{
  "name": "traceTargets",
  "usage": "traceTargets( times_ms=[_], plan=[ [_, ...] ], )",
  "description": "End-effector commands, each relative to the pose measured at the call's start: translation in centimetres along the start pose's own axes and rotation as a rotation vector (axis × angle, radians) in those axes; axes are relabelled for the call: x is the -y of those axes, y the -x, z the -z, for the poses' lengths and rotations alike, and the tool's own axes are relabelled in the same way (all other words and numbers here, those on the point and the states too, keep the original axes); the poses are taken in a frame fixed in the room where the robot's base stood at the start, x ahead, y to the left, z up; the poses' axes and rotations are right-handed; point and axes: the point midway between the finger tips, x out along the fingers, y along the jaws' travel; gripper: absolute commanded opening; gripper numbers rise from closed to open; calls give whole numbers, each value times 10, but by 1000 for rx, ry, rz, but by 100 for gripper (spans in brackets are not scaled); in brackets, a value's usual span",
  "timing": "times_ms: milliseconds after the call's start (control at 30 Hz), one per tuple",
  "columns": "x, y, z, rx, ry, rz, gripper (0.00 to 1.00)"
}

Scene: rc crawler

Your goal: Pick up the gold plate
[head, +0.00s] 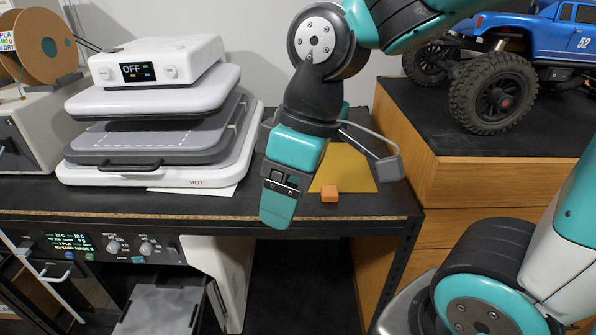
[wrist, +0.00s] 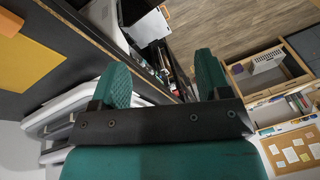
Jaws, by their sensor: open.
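The gold plate (head: 347,168) is a flat, dull yellow sheet on the dark bench top, right of my gripper. My gripper (head: 277,208) points downward near the bench's front edge, apart from the plate. In the wrist view my gripper (wrist: 163,80) has its two teal fingers spread with nothing held between them.
A small orange block (head: 329,194) sits at the plate's front edge. A white heat press (head: 155,125) fills the bench to the left. A wooden cabinet (head: 440,185) bearing a blue crawler (head: 545,45) stands at right.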

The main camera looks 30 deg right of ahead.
Motion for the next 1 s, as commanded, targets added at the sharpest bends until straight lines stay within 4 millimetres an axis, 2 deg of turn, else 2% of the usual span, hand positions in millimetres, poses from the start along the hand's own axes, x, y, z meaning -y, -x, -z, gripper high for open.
traceTargets(
  times_ms=[33,200,300,400,467,567,900,1000],
  plan=[
    [-31,12,8,19,22,-41,70],
    [-131,45,9,126,152,-138,70],
    [-173,59,0,183,211,-155,70],
    [-198,67,-9,219,249,-156,70],
    [-205,66,-12,232,263,-155,70],
    [-211,55,-17,240,273,-151,70],
    [-222,-20,-32,239,275,-150,70],
    [-225,-35,-35,238,275,-151,70]
  ],
)
